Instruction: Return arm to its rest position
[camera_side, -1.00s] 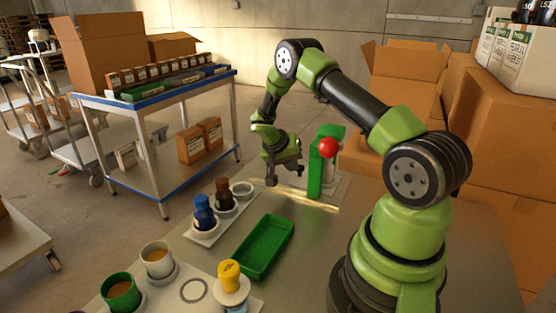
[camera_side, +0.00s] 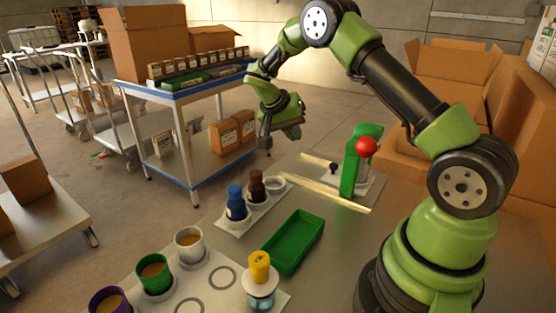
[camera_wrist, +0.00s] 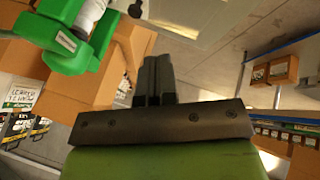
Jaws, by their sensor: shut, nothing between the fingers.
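My gripper (camera_side: 266,138) hangs above the far left edge of the worktable in the side view, fingers pointing down. It is shut and empty, clear of everything below it. In the wrist view the two dark fingers (camera_wrist: 154,80) lie together. The green press with a red ball knob (camera_side: 367,146) stands on a pale plate to the right of my gripper. Part of the green press (camera_wrist: 78,35) also shows at upper left in the wrist view.
A green tray (camera_side: 293,242), a holder with blue and brown bottles (camera_side: 236,203), several cups, and a yellow-capped bottle (camera_side: 260,268) stand on the table. A blue-edged cart (camera_side: 190,90) is behind at left. Open cardboard boxes (camera_side: 440,85) stand at right.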

